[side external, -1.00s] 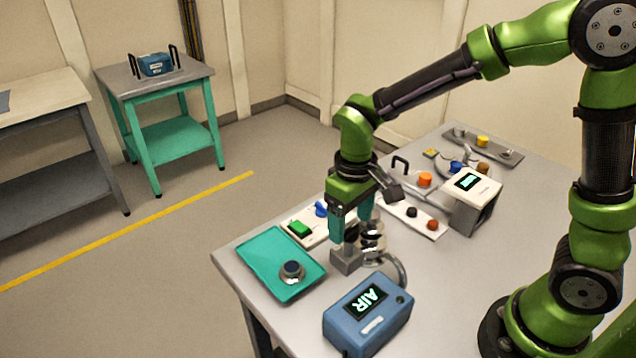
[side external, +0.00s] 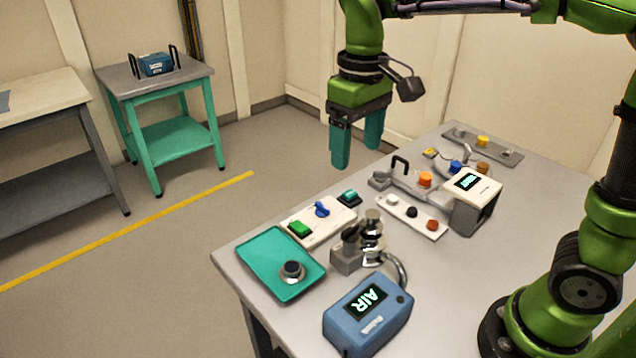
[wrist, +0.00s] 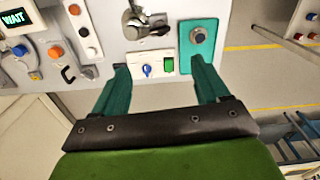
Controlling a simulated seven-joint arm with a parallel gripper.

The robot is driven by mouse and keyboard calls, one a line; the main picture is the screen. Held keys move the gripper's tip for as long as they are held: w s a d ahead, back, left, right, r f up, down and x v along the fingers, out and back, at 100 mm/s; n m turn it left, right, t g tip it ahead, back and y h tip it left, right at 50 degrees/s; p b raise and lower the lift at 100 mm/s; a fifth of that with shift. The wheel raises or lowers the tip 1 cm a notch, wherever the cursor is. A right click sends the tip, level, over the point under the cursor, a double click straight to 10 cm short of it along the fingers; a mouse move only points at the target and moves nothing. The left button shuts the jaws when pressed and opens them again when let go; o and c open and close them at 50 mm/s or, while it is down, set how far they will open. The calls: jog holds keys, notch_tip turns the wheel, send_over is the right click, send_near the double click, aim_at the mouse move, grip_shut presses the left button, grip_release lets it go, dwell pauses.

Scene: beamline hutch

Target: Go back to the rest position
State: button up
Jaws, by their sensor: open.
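My gripper (side external: 356,148) is raised well above the back edge of the grey table (side external: 290,318). Its two teal fingers are apart with nothing between them. In the wrist view my gripper (wrist: 160,88) shows both fingers spread, with the table below and beyond the tips. The grey metal fixture (side external: 347,254) with round silver parts stands on the table, clear of the fingers. It also shows in the wrist view (wrist: 133,22).
A teal tray (side external: 262,262) with a round knob, a blue box reading AIR (side external: 368,314), a white switch panel (side external: 318,222), a button strip (side external: 411,216) and a white display box (side external: 472,200) crowd the table. Air around the gripper is free.

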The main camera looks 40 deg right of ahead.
jog(key=shift+w, duration=0.1)
jog(key=s+d+f+m+t+y, duration=0.2)
jog(key=s+d+m+t, duration=0.3)
jog(key=s, duration=0.6)
jog(key=shift+d+f+t, duration=0.2)
jog(key=shift+d+t, duration=0.65)
jog(key=shift+t, duration=0.25)
